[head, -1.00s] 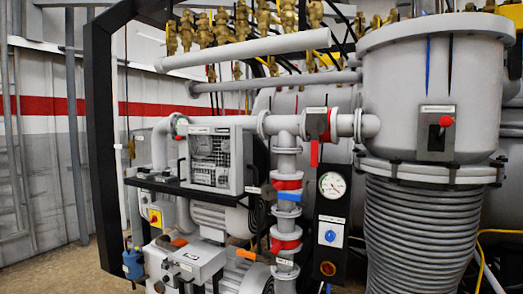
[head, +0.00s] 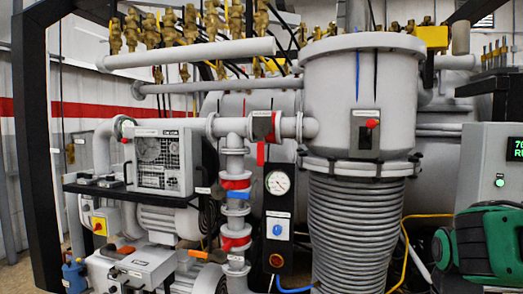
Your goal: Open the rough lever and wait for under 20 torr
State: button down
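Several levers show on the pumping pipework; their labels are too small to read, so I cannot tell which is the rough lever. A red handle (head: 261,154) hangs straight down below a valve on the horizontal pipe. A blue handle (head: 238,195) lies level across the vertical pipe. An orange handle (head: 199,254) sits lower, left of that pipe. A round dial gauge (head: 278,183) is on the black panel; its reading is too small to tell. A green digital display (head: 515,149) at the right edge is cut off, with "76" visible. My gripper is not in view.
The large grey chamber (head: 345,90) with a ribbed lower section stands right of the pipework. A pump unit (head: 160,160) and a dark frame post (head: 38,150) are at left. A green and black body (head: 485,245) fills the lower right before the grey cabinet (head: 480,155).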

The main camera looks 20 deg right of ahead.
aim_at(260, 143)
jog(key=u, duration=1.4)
jog(key=k, duration=0.85)
jog(key=z, duration=0.65)
jog(key=i, duration=1)
